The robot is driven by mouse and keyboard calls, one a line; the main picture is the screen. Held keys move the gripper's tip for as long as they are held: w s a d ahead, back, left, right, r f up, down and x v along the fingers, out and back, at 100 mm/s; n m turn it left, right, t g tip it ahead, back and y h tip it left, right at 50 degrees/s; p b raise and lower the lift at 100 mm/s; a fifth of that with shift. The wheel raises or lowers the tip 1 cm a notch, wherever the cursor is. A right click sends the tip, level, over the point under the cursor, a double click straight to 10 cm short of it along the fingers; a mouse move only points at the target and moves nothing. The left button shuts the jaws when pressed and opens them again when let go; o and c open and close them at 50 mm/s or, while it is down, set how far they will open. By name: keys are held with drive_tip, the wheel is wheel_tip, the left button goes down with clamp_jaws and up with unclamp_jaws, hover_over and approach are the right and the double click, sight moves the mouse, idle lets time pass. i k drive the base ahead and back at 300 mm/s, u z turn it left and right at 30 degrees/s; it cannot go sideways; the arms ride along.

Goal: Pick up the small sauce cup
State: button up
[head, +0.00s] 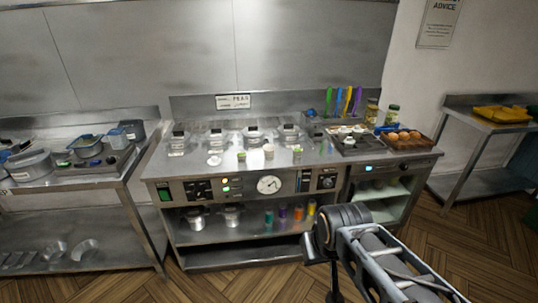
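Several small items stand in a loose row near the front of the steel range top. They include a pale cup-like item (268,151), a small green-topped item (241,156), another green-topped item (298,152) and a low white piece (214,160). They are too small for me to tell which is the sauce cup. My arm reaches in from the lower right, in front of the range's right half. A dark part at its end (309,248) is in view, but I cannot make out the fingers. It is well apart from the small items.
Lidded steel containers (253,136) line the back of the range top (196,165). An egg tray (432,145), jars (371,114) and colored-handled tools (347,101) stand at the right. Side tables flank the range. The wood floor (450,235) is open at right.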

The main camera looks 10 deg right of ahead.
sight(297, 150)
drive_tip(key=z, duration=1.35)
drive_tip(key=i, duration=2.2)
drive_tip(key=u, duration=4.35)
